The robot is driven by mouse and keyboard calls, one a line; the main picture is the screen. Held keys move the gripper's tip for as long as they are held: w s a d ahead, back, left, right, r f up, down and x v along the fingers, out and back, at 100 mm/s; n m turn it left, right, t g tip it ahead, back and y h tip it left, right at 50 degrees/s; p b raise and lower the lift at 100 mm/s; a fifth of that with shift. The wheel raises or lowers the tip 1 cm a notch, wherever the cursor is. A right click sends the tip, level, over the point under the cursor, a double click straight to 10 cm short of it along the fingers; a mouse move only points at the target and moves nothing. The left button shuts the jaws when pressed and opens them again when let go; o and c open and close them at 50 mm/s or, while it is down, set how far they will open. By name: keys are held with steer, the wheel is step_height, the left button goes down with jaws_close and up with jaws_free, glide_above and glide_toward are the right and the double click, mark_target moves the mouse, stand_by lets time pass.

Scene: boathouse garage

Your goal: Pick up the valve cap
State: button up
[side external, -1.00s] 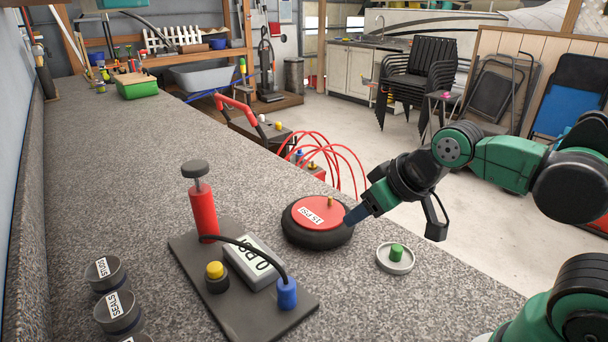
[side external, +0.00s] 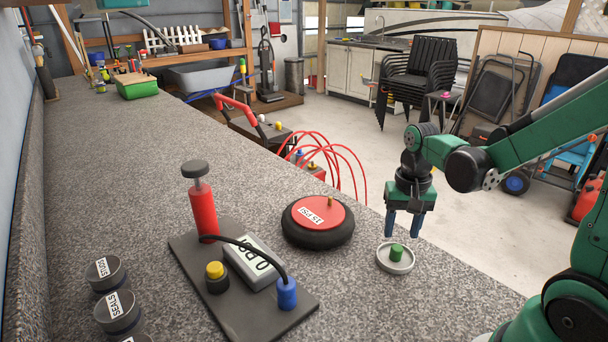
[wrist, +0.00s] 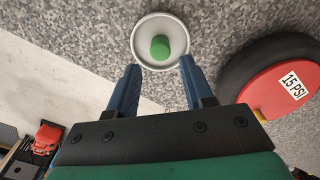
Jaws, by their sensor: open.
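The valve cap (side external: 397,252) is a small green cylinder standing upright in a shallow pale grey dish (side external: 383,262) near the worktop's edge. In the wrist view the green cap (wrist: 160,47) sits inside the round dish (wrist: 142,30), ahead of my fingertips. My gripper (side external: 403,236) points down just above and behind the dish, with its two blue fingers apart and nothing between them. In the wrist view my gripper (wrist: 160,68) has one finger on each side of the dish's near rim. The cap is fully visible and untouched.
A black wheel with a red "15 PSI" disc (side external: 322,212) lies just left of the dish. A board with a red pump (side external: 204,212), a gauge (side external: 252,262) and a blue fitting (side external: 287,293) stands further left. Labelled tins (side external: 118,312) are at the front left.

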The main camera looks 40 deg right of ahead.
mark_target(397, 247)
steer(key=shift+f, duration=2.45)
jaws_close()
